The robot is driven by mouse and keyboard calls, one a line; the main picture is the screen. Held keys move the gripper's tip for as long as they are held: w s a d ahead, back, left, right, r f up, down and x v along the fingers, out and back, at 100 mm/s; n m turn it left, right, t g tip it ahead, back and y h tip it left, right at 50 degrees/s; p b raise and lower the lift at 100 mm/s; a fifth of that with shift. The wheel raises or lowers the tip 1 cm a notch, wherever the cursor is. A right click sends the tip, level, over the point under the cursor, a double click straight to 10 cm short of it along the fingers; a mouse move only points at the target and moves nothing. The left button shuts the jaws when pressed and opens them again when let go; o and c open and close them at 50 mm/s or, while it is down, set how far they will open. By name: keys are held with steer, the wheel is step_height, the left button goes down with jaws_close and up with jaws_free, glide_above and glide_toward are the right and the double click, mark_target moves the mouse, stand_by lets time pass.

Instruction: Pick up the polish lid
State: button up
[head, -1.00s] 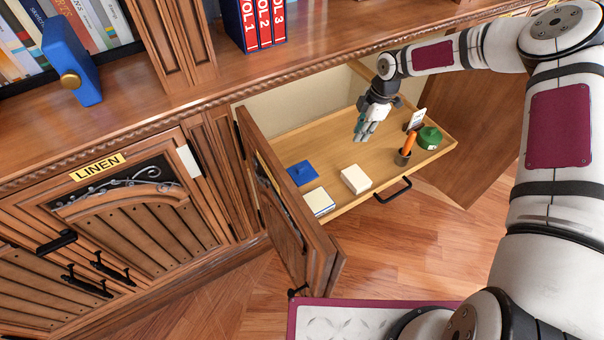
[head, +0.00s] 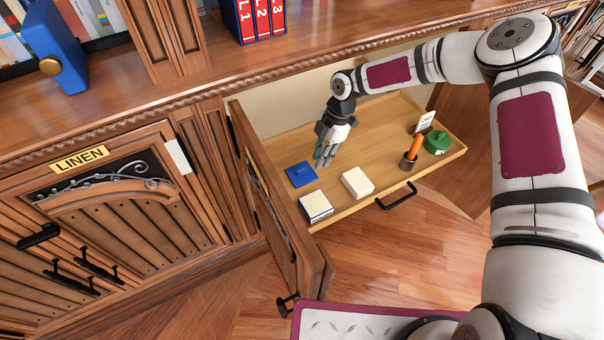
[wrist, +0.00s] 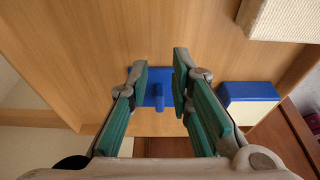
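A flat blue square lid with a small raised grip (head: 299,175) lies on the wooden pull-out tray; I take it to be the polish lid, though no label shows on it. In the wrist view the blue lid (wrist: 158,92) appears between my two fingers, with its grip pointing toward the bottom of the picture. My gripper (head: 325,160) is above the tray, just right of the lid in the head view. The gripper (wrist: 160,62) is open and empty, its green-padded fingers apart. Whether they touch the lid cannot be told.
The tray (head: 385,130) also holds a blue-and-cream box (head: 316,207), a cream block (head: 357,183), a dark cup with an orange handle (head: 410,158), a green round pot (head: 437,142) and a small card (head: 425,121). An open cabinet door (head: 268,200) stands at the tray's left.

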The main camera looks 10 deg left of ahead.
mark_target(302, 168)
steer(key=s+a, duration=0.2)
steer(key=a, duration=0.1)
steer(key=s+a+b, duration=0.1)
steer(key=shift+s+a, duration=0.1)
steer(key=shift+a, duration=0.3)
steer(key=shift+a+f, duration=0.1)
steer(key=shift+f, duration=0.5)
steer(key=shift+c, duration=0.6)
jaws_close()
